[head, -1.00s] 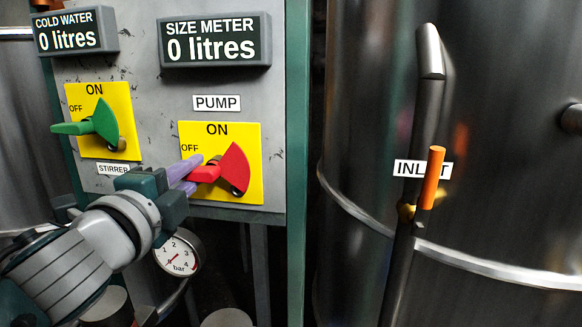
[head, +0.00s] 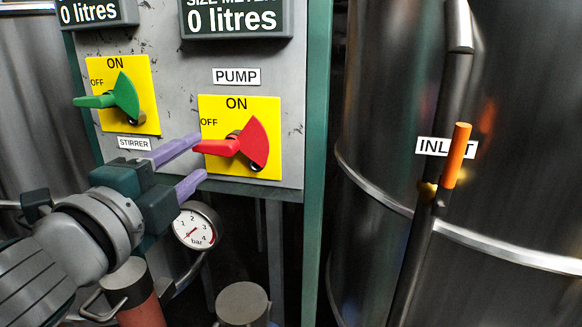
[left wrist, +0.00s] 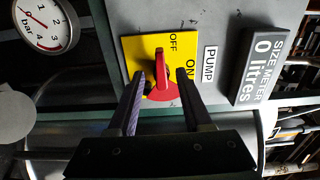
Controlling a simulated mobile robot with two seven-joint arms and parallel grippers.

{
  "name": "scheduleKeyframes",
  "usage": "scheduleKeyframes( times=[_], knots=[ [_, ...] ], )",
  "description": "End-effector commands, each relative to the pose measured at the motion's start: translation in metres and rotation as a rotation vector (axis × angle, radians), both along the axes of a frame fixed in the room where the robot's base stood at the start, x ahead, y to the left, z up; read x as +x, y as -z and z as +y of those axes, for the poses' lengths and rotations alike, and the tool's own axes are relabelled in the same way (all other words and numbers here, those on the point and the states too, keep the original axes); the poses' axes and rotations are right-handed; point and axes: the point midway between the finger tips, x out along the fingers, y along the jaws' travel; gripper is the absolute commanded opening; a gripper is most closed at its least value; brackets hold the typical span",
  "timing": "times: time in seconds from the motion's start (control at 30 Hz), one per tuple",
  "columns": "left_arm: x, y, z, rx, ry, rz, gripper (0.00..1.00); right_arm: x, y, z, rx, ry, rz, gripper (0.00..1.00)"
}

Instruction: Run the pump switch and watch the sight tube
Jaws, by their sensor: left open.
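The pump switch (head: 252,146) is a red handle with a fan-shaped end on a yellow plate, under the PUMP label (head: 236,76). Its handle points left at OFF. It also shows in the left wrist view (left wrist: 161,88). My left gripper (head: 203,155) is open, its two purple fingers apart, just left of the handle's tip. In the left wrist view, the fingers (left wrist: 160,76) appear on either side of the red handle, with no clear contact. The size meter (head: 236,20) reads 0 litres. I cannot make out a sight tube. My right gripper is not in view.
A green stirrer switch (head: 122,97) points left at OFF. The cold water display (head: 95,12) shows 0 litres. A pressure gauge (head: 197,228) hangs below the panel. At right, an orange inlet handle (head: 457,155) stands nearly upright on a pipe before a steel tank (head: 530,180).

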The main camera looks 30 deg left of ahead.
Motion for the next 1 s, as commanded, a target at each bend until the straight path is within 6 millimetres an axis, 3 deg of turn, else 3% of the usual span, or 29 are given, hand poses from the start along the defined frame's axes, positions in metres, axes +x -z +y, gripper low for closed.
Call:
scheduleKeyframes(
  times=[0.1,0.3,1.0],
  knots=[
    [-0.020,0.002,-0.005,0.000,-0.001,0.002,0.50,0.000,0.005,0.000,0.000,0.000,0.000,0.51],
    [-0.038,0.001,-0.009,-0.001,0.001,0.000,0.50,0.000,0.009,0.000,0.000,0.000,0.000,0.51],
    [-0.040,0.000,-0.010,0.000,0.001,-0.001,0.50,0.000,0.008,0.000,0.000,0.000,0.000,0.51]
  ],
)
